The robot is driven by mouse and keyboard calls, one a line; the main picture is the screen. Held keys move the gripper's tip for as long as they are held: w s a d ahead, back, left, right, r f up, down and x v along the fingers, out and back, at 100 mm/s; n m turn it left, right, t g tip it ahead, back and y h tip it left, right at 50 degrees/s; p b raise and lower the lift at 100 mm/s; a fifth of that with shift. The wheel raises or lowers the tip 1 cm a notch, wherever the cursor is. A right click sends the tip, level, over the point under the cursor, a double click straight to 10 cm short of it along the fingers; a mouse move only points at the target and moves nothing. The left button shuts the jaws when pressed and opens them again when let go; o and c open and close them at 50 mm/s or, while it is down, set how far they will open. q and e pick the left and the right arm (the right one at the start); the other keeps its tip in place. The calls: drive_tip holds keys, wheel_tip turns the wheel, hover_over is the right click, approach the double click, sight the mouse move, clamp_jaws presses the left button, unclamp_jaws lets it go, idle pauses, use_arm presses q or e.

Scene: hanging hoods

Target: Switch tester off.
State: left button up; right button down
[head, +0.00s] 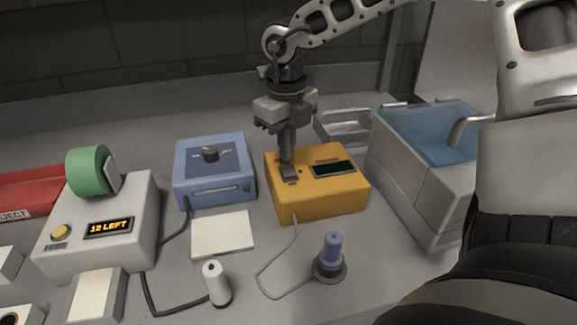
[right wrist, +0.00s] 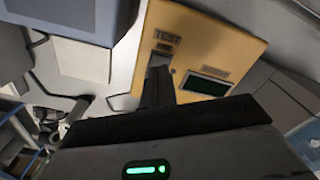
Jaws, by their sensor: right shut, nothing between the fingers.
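The yellow tester box (head: 318,200) stands on the bench in the middle of the head view, with a dark blank display (head: 334,169) and a rocker switch (head: 289,173) on top. The box also shows in the right wrist view (right wrist: 232,45), with a TEST label and its dark display (right wrist: 208,86). My right gripper (head: 286,158) is shut and empty, pointing down with its fingertips right at the back of the switch. In the right wrist view the fingers (right wrist: 158,75) partly hide the switch; contact cannot be told. My left gripper is not in view.
A blue box with a knob (head: 214,180) stands left of the tester. A grey label machine (head: 105,225) reads "12 LEFT". A blue-topped basin (head: 430,135) stands at the right. A blue probe in a holder (head: 330,258) and a white cylinder (head: 216,284) stand in front.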

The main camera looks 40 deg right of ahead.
sight(287, 167)
drive_tip(key=shift+r+p, duration=0.9)
drive_tip(key=shift+r, duration=1.45)
